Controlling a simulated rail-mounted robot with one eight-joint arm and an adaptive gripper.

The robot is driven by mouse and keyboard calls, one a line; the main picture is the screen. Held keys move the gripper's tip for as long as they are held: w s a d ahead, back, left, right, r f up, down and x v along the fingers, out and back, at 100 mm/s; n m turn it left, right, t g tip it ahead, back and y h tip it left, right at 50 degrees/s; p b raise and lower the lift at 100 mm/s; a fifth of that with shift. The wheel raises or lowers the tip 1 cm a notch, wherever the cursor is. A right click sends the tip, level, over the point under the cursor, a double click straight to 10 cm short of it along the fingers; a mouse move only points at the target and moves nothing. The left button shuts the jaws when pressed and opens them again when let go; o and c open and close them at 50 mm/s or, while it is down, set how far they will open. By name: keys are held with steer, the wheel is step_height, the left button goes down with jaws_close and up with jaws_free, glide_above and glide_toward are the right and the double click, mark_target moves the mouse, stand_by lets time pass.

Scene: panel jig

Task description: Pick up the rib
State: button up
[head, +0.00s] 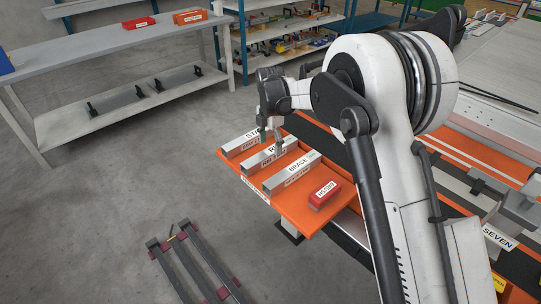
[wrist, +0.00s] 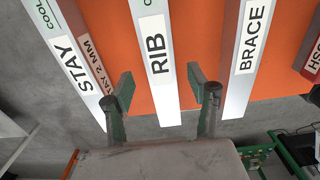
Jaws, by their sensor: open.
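The rib (wrist: 158,62) is a long light-grey bar with a white label reading RIB. In the head view the rib (head: 262,160) lies on the orange tray (head: 318,230), between two similar bars. My gripper (wrist: 165,95) is open, with one finger on each side of the rib in the wrist view and gaps between. In the head view my gripper (head: 272,138) is over the rib; whether it touches the rib cannot be told.
The stay bar (wrist: 75,60) lies left of the rib and the brace bar (wrist: 246,55) right, each close by. A grey bench (head: 110,50) stands at left. A low dark-railed frame (head: 195,262) is on the floor.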

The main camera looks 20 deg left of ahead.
mark_target(270, 151)
step_height(270, 151, down, 4)
steer(key=shift+r, duration=0.1)
jaws_close()
stand_by(0.4)
